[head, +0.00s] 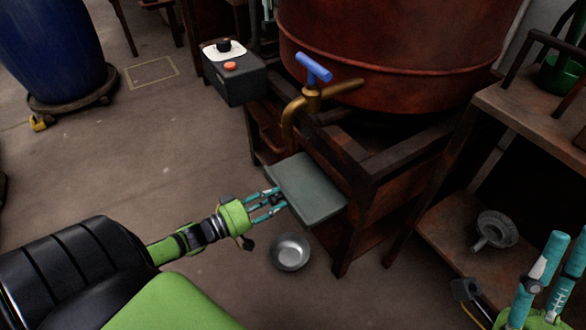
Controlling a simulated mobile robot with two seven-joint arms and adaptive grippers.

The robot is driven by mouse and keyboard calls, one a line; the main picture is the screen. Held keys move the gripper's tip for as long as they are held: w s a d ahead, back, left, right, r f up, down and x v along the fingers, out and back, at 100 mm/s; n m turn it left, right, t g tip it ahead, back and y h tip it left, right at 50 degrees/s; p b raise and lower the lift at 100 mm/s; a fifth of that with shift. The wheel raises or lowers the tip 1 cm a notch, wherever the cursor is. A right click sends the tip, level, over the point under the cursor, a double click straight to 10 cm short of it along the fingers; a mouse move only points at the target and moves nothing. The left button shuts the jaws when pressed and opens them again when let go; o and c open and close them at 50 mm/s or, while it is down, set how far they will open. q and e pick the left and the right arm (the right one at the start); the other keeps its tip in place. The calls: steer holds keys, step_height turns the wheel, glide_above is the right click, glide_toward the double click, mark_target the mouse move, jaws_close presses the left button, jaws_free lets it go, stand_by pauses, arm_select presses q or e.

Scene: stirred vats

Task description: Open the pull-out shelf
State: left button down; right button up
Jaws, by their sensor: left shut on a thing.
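The pull-out shelf (310,188) is a flat grey-green board. It juts out from the dark, rusty stand (372,165) below the brass tap. My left gripper (277,203) reaches in from the left and is shut on the shelf's left edge. How far the board runs back under the stand is hidden. My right gripper (560,258) is at the lower right corner, its teal fingers apart, with nothing seen between them.
A brass tap (311,100) with a blue handle hangs above the shelf, from the red vat (390,50). A control box (236,82) is at the stand's left. A metal bowl (291,252) lies below the shelf. A side rack (500,105) stands right.

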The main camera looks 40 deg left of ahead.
arm_select(q)
steer(key=p+v, duration=0.1)
steer(key=v, duration=0.5)
steer(key=shift+a+r+p, duration=0.2)
steer(key=shift+a+p, duration=0.1)
steer(key=shift+p, duration=0.05)
steer(key=shift+s+a, duration=0.25)
steer(key=shift+s, duration=0.2)
arm_select(e)
steer(key=shift+w+a+f+g+h, duration=0.2)
steer(key=shift+w+a+g+h, duration=0.25)
steer(key=shift+w+g, duration=0.3)
steer(key=shift+w+a+f+g+h, duration=0.2)
steer(key=shift+w+a+g+h, duration=0.25)
steer(key=shift+w+g, duration=0.25)
arm_select(q)
steer(key=c, duration=0.9)
jaws_free()
steer(key=shift+d+f, duration=0.1)
steer(key=shift+s, duration=0.15)
steer(key=v, duration=1.2)
